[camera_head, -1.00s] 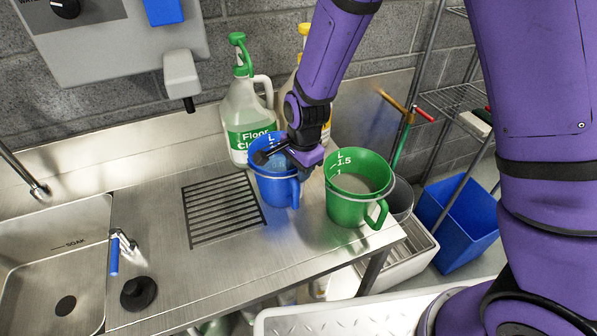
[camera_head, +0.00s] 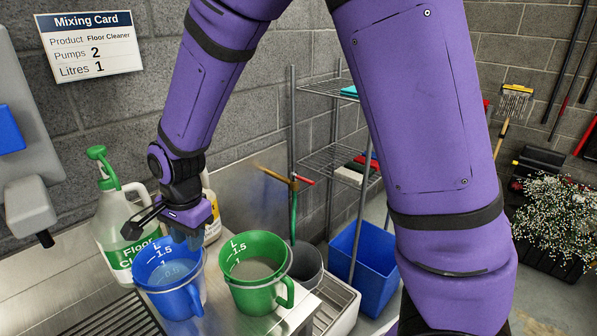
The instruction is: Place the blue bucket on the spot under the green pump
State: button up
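The blue bucket (camera_head: 171,283) stands upright on the steel counter, beside the green bucket (camera_head: 255,272). It is in front of and slightly right of the floor cleaner bottle (camera_head: 112,222). The green pump (camera_head: 100,160) tops that bottle, and its nozzle is above and left of the bucket. The counter spot under the pump is largely hidden. My gripper (camera_head: 137,222) is over the blue bucket's back rim, in front of the bottle. Its dark fingers look parted, with nothing visible between them, and it seems clear of the bucket.
A second jug (camera_head: 212,215) stands behind my gripper. A slatted drain grate (camera_head: 115,315) lies at lower left. A wall dispenser (camera_head: 28,205) overhangs the left side. A mixing card (camera_head: 90,45) reads floor cleaner, pumps 2, litres 1. A wire shelf and blue bin (camera_head: 365,265) stand right.

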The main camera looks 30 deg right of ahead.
jog(key=s+d+r+n+t, duration=0.2)
jog(key=s+d+r+n, duration=0.3)
jog(key=d+r, duration=0.4)
jog(key=s+d+r+n+t, duration=0.1)
jog(key=s+d+r+n, duration=0.1)
jog(key=s+d+r, duration=0.6)
jog(key=s+d+r+n+t, duration=0.1)
jog(key=s+d+r+n, duration=0.3)
jog(key=s+d, duration=0.2)
jog(key=shift+s+r+h, duration=0.3)
jog(key=shift+s+h, duration=0.1)
jog(key=shift+s, duration=0.3)
jog(key=shift+d, duration=0.1)
